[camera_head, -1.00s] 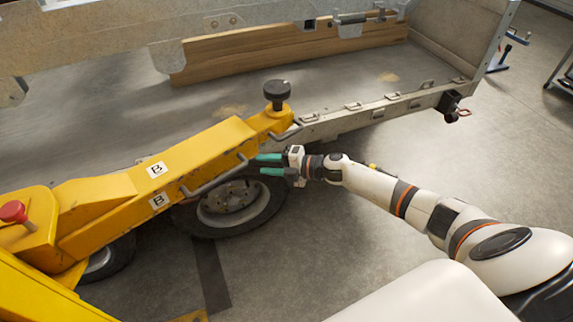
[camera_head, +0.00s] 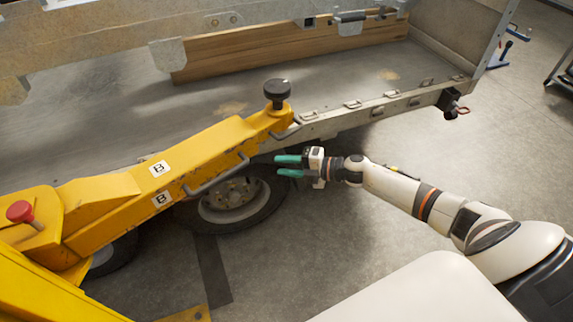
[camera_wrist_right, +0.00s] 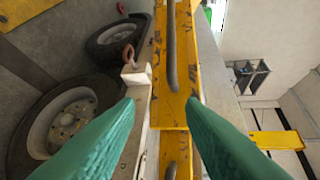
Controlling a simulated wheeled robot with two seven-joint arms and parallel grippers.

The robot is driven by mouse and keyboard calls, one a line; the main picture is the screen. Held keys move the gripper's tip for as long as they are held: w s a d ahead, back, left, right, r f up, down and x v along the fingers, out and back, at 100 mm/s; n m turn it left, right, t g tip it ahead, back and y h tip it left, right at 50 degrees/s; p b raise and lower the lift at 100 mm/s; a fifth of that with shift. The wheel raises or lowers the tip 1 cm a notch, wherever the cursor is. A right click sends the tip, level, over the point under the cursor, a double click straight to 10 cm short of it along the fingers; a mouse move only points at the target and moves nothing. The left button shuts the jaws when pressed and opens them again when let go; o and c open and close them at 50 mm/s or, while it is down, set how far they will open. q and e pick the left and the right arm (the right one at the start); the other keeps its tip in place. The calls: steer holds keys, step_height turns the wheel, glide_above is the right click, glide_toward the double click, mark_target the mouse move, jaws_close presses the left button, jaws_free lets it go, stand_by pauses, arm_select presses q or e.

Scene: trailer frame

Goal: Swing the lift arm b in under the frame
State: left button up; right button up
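The yellow lift arm b (camera_head: 150,185) carries "B" labels and runs from the lower left up to the trailer frame. A black round pad (camera_head: 277,90) stands on its far end, and a grey bar handle (camera_head: 216,177) is on its near side. The handle also shows in the right wrist view (camera_wrist_right: 172,50). The trailer frame's side rail (camera_head: 370,110) lies beyond the arm's tip. My right gripper (camera_head: 276,166) is open and empty, with teal fingers, a little right of the arm and apart from it. The handle lies between its fingers' directions, farther ahead. My left gripper is not in view.
A trailer wheel (camera_head: 235,205) sits below the arm, with a second wheel partly hidden farther left. A red knob (camera_head: 20,211) is on the yellow post at left. A wooden board (camera_head: 290,48) stands behind the rail.

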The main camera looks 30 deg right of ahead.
stand_by(0.3)
steer(key=b+v, duration=0.1)
steer(key=v, duration=1.1)
